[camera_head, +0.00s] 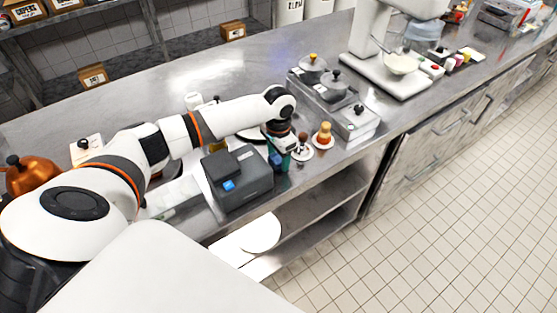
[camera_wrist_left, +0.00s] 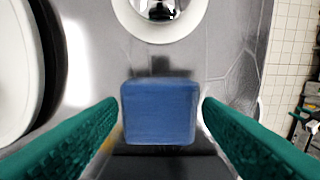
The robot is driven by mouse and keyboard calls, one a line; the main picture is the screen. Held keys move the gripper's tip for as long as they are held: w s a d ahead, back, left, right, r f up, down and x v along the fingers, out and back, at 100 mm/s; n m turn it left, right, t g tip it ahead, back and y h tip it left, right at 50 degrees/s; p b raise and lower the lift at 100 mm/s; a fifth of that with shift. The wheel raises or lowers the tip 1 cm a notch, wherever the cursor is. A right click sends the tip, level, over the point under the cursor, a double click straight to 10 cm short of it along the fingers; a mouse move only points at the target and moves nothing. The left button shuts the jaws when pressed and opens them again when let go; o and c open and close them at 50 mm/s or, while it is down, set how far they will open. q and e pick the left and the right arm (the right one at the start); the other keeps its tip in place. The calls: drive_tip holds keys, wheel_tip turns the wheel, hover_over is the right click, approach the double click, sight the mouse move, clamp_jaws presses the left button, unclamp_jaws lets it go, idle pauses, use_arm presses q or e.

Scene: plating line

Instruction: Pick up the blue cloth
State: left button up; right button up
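The blue cloth (camera_wrist_left: 160,112) shows in the left wrist view as a compact, smooth blue block. It lies between the two green fingers of my left gripper (camera_wrist_left: 160,103), with a narrow gap on each side. In the head view my left gripper (camera_head: 279,152) points down at the counter's front edge, and a small blue patch of the cloth (camera_head: 275,161) shows beside its fingers. The gripper is open around the cloth. Most of the cloth is hidden in the head view. My right gripper is not in view.
A dark grey box-shaped device (camera_head: 250,186) stands just left of the gripper. A pepper mill on a white saucer (camera_head: 324,137) and another small saucer item (camera_head: 302,150) stand close on the right. Lidded metal pans (camera_head: 335,88) are behind. Open shelves lie below the counter edge.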

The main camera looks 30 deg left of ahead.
sight(279, 158)
use_arm(q)
drive_tip(key=c, duration=0.7)
wheel_tip(279, 158, up, 10)
drive_tip(key=shift+r+b, duration=0.1)
drive_tip(key=shift+b, duration=0.85)
